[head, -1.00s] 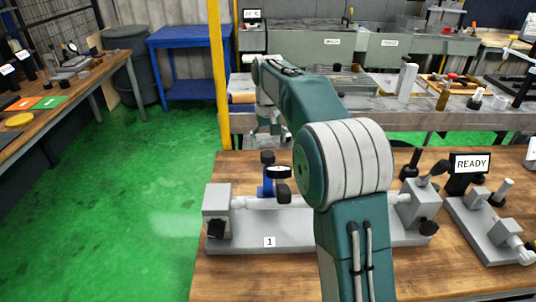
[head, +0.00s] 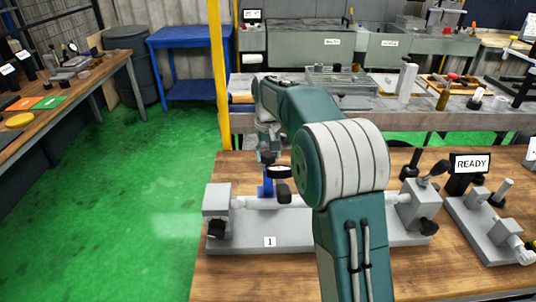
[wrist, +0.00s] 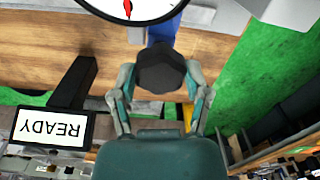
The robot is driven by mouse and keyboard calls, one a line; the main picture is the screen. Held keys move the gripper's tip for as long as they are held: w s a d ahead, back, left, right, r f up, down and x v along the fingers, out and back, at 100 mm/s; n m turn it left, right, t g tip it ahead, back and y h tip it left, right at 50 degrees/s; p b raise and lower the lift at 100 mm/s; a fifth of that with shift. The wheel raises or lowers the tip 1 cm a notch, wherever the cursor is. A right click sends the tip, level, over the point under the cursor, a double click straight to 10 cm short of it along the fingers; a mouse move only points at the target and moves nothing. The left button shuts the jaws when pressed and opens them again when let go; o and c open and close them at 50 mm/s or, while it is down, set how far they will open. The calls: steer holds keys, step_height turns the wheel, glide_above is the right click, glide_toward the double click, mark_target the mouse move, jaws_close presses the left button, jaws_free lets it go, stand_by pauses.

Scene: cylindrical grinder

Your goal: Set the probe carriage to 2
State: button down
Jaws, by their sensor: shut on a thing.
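The blue probe carriage (head: 267,187) stands on the grey bench fixture (head: 262,233), left of centre, with a round dial gauge (head: 279,171) on it. In the wrist view the blue part (wrist: 161,33) sits beside the white gauge dial (wrist: 133,7) with a red needle, partly cut off. My gripper (wrist: 160,78) has its two fingers on either side of the carriage's black knob (wrist: 160,68) and is shut on it. In the head view my gripper (head: 267,146) comes down from above at the knob. My arm hides the fixture's middle.
A label "1" (head: 269,241) is on the fixture's front. A display reading READY (head: 470,164) and a second grey fixture (head: 485,228) stand at right on the wooden table (head: 240,273). The green floor (head: 130,220) at left is open.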

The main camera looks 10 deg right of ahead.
steer(key=c, duration=1.4)
jaws_free()
steer(key=s+d, duration=0.1)
steer(key=d, duration=0.4)
steer(key=s+d, duration=0.1)
steer(key=d, duration=0.4)
steer(key=s+d, duration=0.1)
steer(key=d, duration=0.4)
steer(key=shift+f, duration=0.2)
steer(key=c, duration=1.4)
jaws_free()
steer(key=shift+a, duration=0.15)
steer(key=c, duration=1.4)
jaws_free()
steer(key=shift+c, duration=0.3)
jaws_free()
steer(key=shift+r, duration=0.1)
step_height(320, 180, up, 12)
steer(key=shift+w, duration=0.1)
